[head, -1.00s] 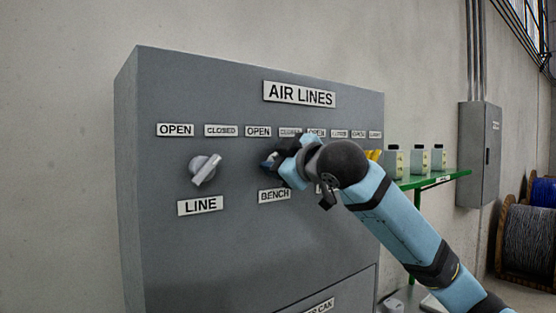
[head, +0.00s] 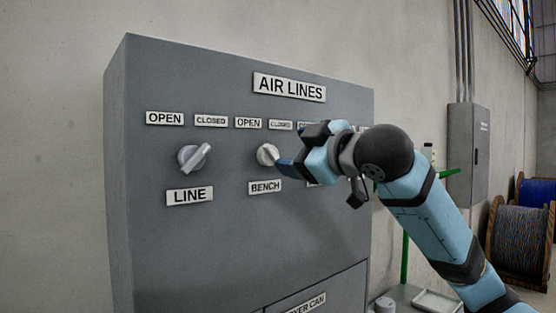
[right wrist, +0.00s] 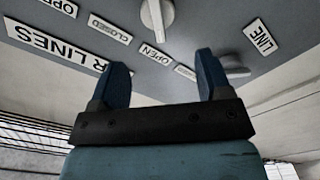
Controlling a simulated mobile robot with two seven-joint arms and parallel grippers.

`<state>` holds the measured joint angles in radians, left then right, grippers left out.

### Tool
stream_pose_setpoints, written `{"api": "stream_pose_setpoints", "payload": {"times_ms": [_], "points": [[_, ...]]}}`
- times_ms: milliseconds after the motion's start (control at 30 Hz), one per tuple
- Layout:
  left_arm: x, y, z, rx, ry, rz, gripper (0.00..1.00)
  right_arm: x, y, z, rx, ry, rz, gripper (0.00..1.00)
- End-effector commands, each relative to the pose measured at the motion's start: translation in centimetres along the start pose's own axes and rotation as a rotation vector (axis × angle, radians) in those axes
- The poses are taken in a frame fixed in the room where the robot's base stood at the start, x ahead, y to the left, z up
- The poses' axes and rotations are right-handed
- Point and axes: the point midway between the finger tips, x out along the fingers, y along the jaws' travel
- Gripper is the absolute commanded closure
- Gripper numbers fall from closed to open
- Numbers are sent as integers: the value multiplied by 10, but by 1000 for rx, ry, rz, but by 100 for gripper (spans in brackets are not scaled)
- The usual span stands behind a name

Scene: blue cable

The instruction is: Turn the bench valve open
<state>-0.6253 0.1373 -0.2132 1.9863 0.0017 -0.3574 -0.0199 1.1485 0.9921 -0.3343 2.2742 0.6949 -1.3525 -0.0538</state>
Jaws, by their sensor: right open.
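The bench valve (head: 267,155) is a pale round knob with a bar handle, above the BENCH label (head: 265,187) on the grey panel. It also shows at the top of the right wrist view (right wrist: 155,14), where the near end of its handle points toward the OPEN label (right wrist: 153,53). My right gripper (head: 286,168) is open and empty, just to the right of the knob in the head view. In the right wrist view its two dark blue fingers (right wrist: 160,72) stand apart with nothing between them, clear of the knob. My left gripper is not in view.
The LINE valve (head: 193,158) sits left on the same grey panel (head: 190,260), its handle slanting up toward CLOSED (head: 211,121). My right arm hides the valves farther right.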

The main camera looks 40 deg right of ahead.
Motion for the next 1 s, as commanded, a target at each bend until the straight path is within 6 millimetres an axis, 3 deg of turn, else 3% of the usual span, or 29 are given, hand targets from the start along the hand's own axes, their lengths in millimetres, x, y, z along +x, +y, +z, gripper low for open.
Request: {"api": "stream_pose_setpoints", "payload": {"times_ms": [100, 300, 1000], "points": [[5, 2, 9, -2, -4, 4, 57, -24, -2, 2, -3, 1, 2, 29], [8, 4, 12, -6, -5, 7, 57, -47, 0, 0, -1, 0, 1, 29], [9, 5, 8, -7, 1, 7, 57, -48, -3, 2, 2, -3, -7, 29]]}}
